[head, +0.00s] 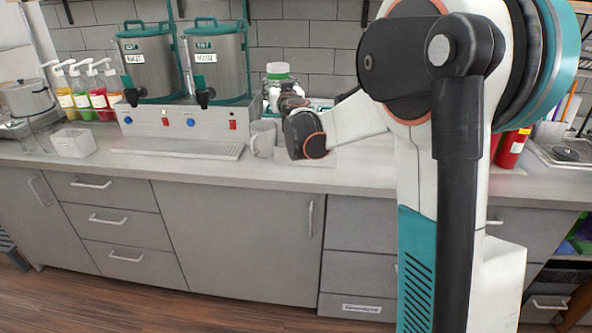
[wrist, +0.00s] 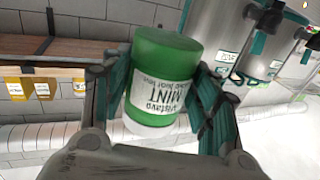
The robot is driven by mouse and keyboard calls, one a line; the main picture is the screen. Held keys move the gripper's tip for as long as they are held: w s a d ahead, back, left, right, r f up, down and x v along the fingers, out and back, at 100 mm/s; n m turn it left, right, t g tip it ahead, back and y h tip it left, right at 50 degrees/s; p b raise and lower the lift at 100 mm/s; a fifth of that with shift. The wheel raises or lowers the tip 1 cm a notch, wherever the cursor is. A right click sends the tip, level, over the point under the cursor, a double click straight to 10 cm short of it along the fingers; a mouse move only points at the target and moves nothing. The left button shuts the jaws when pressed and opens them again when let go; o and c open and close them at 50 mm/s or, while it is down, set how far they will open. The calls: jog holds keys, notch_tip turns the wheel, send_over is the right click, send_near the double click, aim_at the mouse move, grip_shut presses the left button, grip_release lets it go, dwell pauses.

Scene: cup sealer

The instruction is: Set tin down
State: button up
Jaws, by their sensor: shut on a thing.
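The tin is a green cylinder with a white label reading MINT and a white end. In the wrist view the tin (wrist: 163,70) sits between the fingers, and its label reads upside down in that picture. My gripper (wrist: 165,88) is shut on it, with a teal finger on each side. In the head view the tin (head: 278,70) shows above my gripper (head: 285,97), near the wall and right of the dispensers. Its lower part is hidden by my gripper. I cannot tell whether it touches anything below.
Two steel dispensers (head: 150,68) with teal lids stand left on a steel base. Pump bottles (head: 82,100) and a white box (head: 74,142) are further left. The front counter strip is clear.

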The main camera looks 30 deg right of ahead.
jog(key=s+d+f+b, duration=0.1)
jog(key=d+f+b, duration=0.1)
jog(key=f, duration=0.6)
jog(key=s+d+f+m+h+b, duration=0.1)
jog(key=d+f+b, duration=0.1)
jog(key=f, duration=0.6)
jog(key=d+f+h+b, duration=0.1)
jog(key=d+f+b, duration=0.1)
jog(key=f, duration=0.5)
jog(key=shift+s+f+m+g, duration=0.3)
jog(key=shift+s+f+g, duration=0.1)
jog(key=shift+f+b, duration=0.9)
jog(key=shift+f, duration=1.5)
jog(key=shift+f, duration=0.1)
jog(key=o, duration=1.2)
